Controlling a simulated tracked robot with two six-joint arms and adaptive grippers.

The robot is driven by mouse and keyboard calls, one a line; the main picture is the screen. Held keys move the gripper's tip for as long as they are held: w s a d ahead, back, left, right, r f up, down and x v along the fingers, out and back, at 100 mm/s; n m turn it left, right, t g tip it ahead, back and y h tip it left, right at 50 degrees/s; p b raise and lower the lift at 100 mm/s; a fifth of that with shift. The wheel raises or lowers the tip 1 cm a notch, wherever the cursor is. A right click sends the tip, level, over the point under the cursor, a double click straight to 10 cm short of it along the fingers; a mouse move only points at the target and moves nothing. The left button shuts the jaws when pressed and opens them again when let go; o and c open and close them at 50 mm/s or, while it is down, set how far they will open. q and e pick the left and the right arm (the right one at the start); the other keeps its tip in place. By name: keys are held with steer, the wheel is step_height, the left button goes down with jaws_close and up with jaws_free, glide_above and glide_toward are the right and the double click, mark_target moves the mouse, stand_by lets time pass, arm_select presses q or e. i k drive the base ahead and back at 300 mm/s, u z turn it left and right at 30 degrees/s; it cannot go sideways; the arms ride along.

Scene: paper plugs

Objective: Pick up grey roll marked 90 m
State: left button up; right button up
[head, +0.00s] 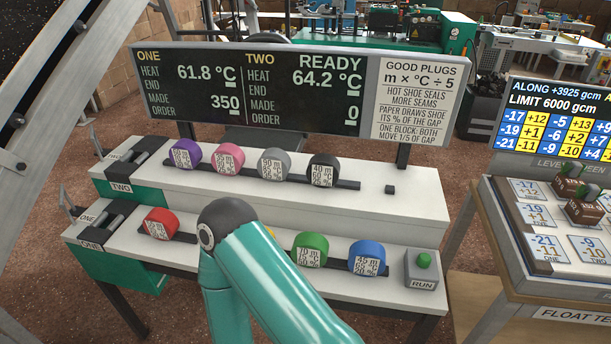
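A grey roll (273,164) stands on the upper shelf of the white bench (405,205), third from the left in the back row. Its front label is small; the first line looks like 90 m, but I cannot read it surely. A pink roll (228,158) is to its left and a black roll (323,169) to its right. Neither gripper shows in the head view. One of my teal arms crosses the front of the bench and hides part of the lower row.
A purple roll (185,154) is also in the back row. Red (161,223), green (311,249) and blue (367,257) rolls stand in the front row. A RUN button (423,261) is at the right end. A display board (240,88) rises behind.

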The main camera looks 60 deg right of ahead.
mark_target(274, 164)
steer(key=k, duration=0.9)
steer(key=z, duration=0.6)
steer(key=i, duration=0.55)
steer(key=z, duration=0.15)
